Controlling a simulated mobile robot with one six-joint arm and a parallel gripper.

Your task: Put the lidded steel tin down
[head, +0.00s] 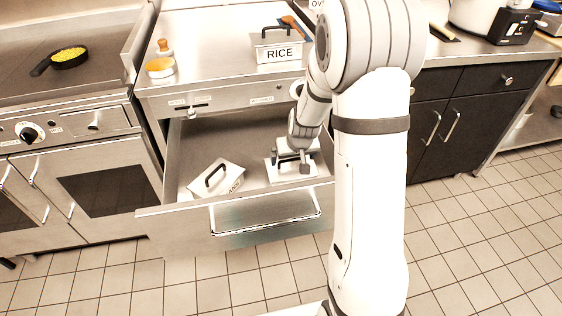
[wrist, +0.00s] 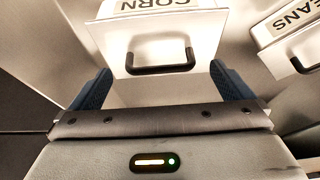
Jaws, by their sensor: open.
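A lidded steel tin (head: 270,173) with a black handle stands in the open drawer, at its right side. In the wrist view this tin (wrist: 185,33) has the label CORN, and its black handle (wrist: 161,68) lies in front of my gripper. My gripper (wrist: 161,72) is open, with one blue finger on each side of the handle. The fingers appear apart from it. In the head view my gripper (head: 293,158) is just over the tin and hides part of it. The open drawer (head: 245,170) holds the tin on its floor.
A second tin (head: 217,177), labelled BEANS in the wrist view (wrist: 288,38), sits turned at the drawer's left. Free drawer floor lies between the two tins.

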